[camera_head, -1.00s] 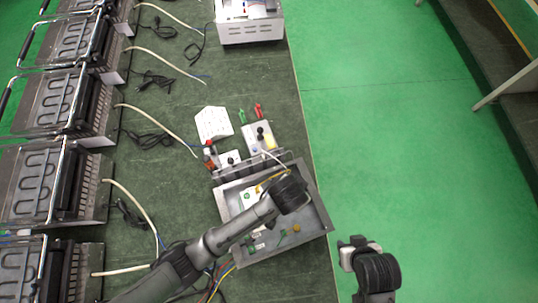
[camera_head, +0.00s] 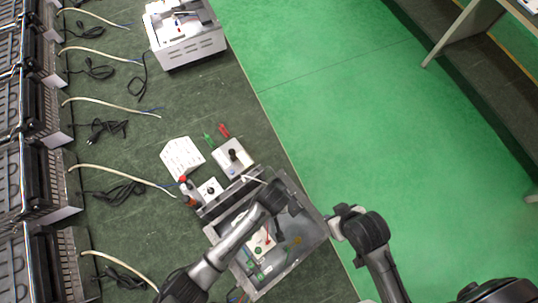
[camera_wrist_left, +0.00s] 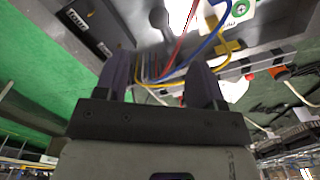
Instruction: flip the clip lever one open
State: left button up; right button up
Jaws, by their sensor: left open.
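The open grey metal box (camera_head: 312,232) stands on the bench, and my left gripper (camera_head: 272,196) is over its inside. In the left wrist view my left gripper (camera_wrist_left: 160,78) is open, with its two dark fingers apart. Red, blue and yellow wires (camera_wrist_left: 180,66) show beyond and between the fingers, and I cannot tell if they touch. A white part with a green ring (camera_wrist_left: 238,10) is at the upper right. I cannot make out clip lever one clearly. My right gripper (camera_head: 338,220) is beside the box's right edge; its jaw gap is unclear.
White blocks with a black knob (camera_head: 232,154), a printed card (camera_head: 182,158), and red (camera_head: 224,130) and green clips lie behind the box. Heating units with cables line the left. A white vented case (camera_head: 190,45) stands at the back. Green floor (camera_head: 340,110) lies open at right.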

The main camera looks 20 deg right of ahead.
pick_arm(q)
jog(key=f+b, duration=0.1)
jog(key=f, duration=0.9)
jog(key=shift+a+f+b, duration=0.2)
jog(key=shift+f+b, duration=0.1)
jog(key=shift+b, duration=0.05)
jog(key=shift+f, duration=0.4)
jog(key=shift+w, duration=0.1)
grip_shut()
